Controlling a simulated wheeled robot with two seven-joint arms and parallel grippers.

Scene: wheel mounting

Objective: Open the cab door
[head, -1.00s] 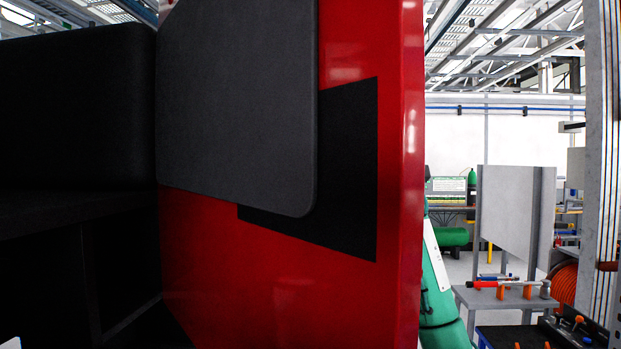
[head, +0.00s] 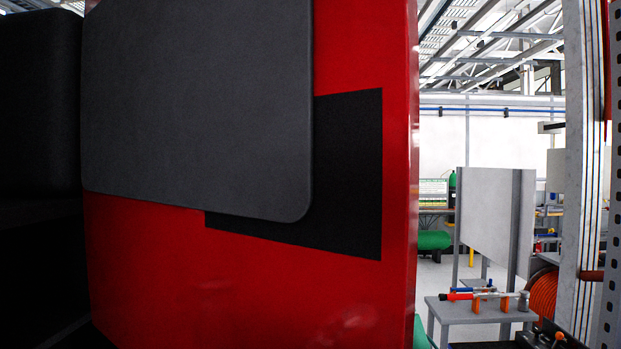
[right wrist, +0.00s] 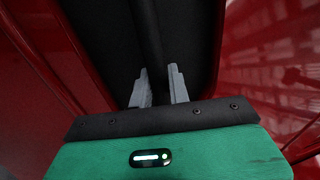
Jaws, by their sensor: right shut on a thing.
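A large red panel (head: 250,285), seemingly the cab door, fills the middle of the head view. It carries a dark grey pad (head: 200,110) and a black patch (head: 350,180). A dark opening with a black, seat-like block (head: 38,110) lies to its left. In the right wrist view, the two grey fingers of my right gripper (right wrist: 159,88) are closed about a black bar (right wrist: 148,35), which looks like a handle. Red surfaces flank a black recess there. Neither gripper shows in the head view, and my left gripper is out of sight.
Right of the panel, a small grey table (head: 478,308) holds tools and a tall grey board (head: 487,215) stands behind it. A metal post (head: 580,180) and an orange hose coil (head: 543,293) are at far right. Some floor shows between.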

